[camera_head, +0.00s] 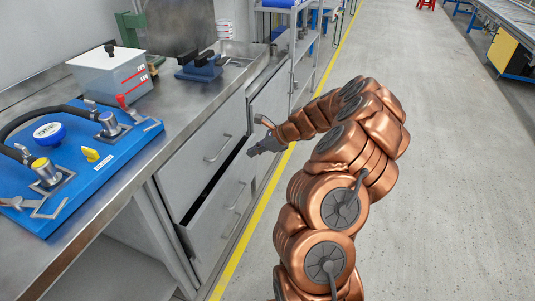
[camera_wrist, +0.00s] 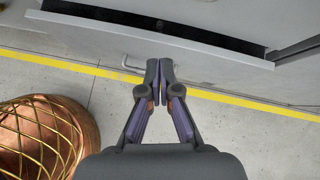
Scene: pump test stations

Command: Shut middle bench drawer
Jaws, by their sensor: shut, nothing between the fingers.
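The grey metal bench has a stack of drawers. The middle drawer (camera_head: 212,218) stands partly open, with a dark gap along its top edge. In the wrist view, the drawer front (camera_wrist: 215,62) runs across the top, with the dark opening behind it. A bar handle (camera_wrist: 130,64) shows just left of my fingertips. My gripper (camera_head: 250,153) is shut and empty, at the far end of the drawer front. In the wrist view, the fingertips (camera_wrist: 160,62) overlap the front; I cannot tell whether they touch it.
The upper drawer (camera_head: 200,155) looks closed. A blue pump board (camera_head: 110,160) and a white box (camera_head: 110,75) stand on the bench top. A wire shelf (camera_head: 303,60) stands beyond the bench. A yellow line (camera_head: 235,262) marks the floor; the aisle on the right is clear.

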